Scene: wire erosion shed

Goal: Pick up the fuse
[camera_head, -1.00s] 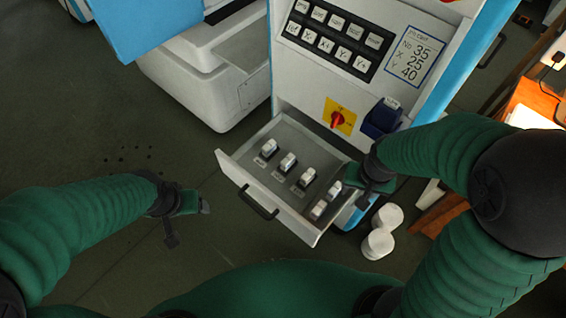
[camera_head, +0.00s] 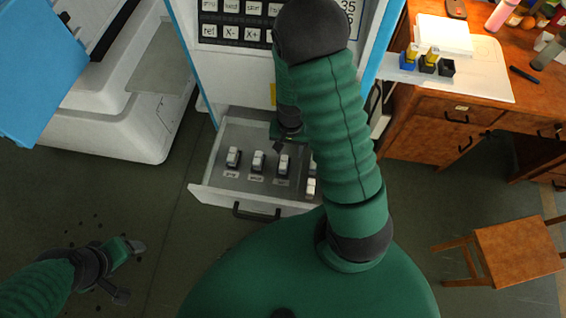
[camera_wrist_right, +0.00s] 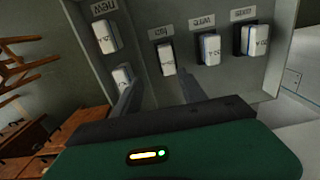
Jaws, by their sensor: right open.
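Several small white fuses sit in an open drawer (camera_head: 215,190), three in a row, the left one (camera_head: 233,156), middle one (camera_head: 257,161) and right one (camera_head: 283,163), each by a label. Two more stand at the drawer's right side, the nearer one (camera_head: 311,187) beside my arm. My right gripper (camera_head: 287,137) is above the back of the drawer, partly hidden by my arm. In the right wrist view its jaws (camera_wrist_right: 158,92) are open and empty, with a fuse (camera_wrist_right: 165,58) just beyond the gap. My left gripper (camera_head: 134,248) is over the floor at left, away from the drawer; its jaw opening is unclear.
The drawer has a dark handle (camera_head: 255,213) in front and belongs to a white machine cabinet with a keypad (camera_head: 235,22). A wooden desk (camera_head: 425,140) and stool (camera_head: 510,250) stand at right.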

